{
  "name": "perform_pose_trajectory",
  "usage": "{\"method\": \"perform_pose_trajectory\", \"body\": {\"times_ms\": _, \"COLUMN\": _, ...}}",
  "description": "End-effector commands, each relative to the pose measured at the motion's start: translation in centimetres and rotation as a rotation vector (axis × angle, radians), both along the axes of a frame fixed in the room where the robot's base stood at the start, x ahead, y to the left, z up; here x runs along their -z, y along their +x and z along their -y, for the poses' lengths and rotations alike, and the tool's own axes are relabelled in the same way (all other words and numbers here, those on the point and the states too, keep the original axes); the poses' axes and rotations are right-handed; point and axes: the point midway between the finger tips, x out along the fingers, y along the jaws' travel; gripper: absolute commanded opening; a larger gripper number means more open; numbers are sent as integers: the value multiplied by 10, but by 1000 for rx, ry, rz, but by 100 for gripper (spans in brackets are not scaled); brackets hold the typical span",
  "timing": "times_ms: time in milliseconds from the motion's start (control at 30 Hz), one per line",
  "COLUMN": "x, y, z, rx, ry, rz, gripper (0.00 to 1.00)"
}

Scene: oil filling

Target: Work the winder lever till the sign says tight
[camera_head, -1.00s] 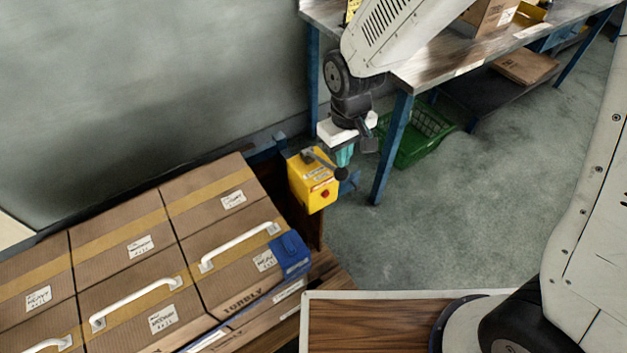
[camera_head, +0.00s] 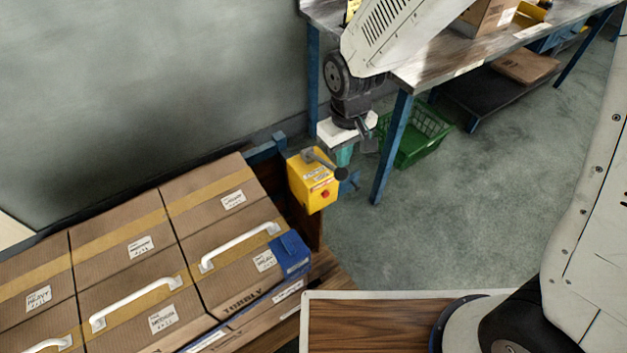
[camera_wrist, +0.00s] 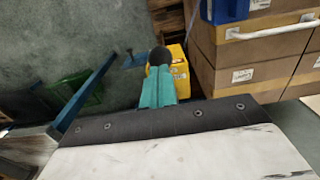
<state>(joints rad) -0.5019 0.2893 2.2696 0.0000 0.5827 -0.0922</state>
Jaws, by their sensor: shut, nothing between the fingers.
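The yellow winder box (camera_head: 313,181) stands at the right end of the stacked cartons, with a red button on its front. Its grey lever (camera_head: 322,160) lies across the top and ends in a dark round knob (camera_head: 341,174). My gripper (camera_head: 344,158) has teal fingers and is just behind the knob in the head view. In the wrist view the shut, empty fingers (camera_wrist: 157,82) point at the dark knob (camera_wrist: 160,56), with the yellow box (camera_wrist: 177,71) behind. I cannot tell whether they touch the knob. No readable tight sign shows.
Cartons with white handles (camera_head: 240,246) fill the lower left. A blue strap piece (camera_head: 290,251) sits on the nearest carton's corner. A workbench with a blue leg (camera_head: 392,148) and a green basket (camera_head: 415,136) stand to the right.

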Motion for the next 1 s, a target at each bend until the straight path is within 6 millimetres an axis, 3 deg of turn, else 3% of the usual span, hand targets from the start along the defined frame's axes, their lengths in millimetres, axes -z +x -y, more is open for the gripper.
{"method": "perform_pose_trajectory", "body": {"times_ms": 267, "x": 5, "y": -1, "z": 1, "rx": 0, "ry": -1, "rz": -2, "gripper": 0}}
{"method": "perform_pose_trajectory", "body": {"times_ms": 1000, "x": 78, "y": -13, "z": 9, "rx": 0, "ry": -2, "rz": -3, "gripper": 0}}
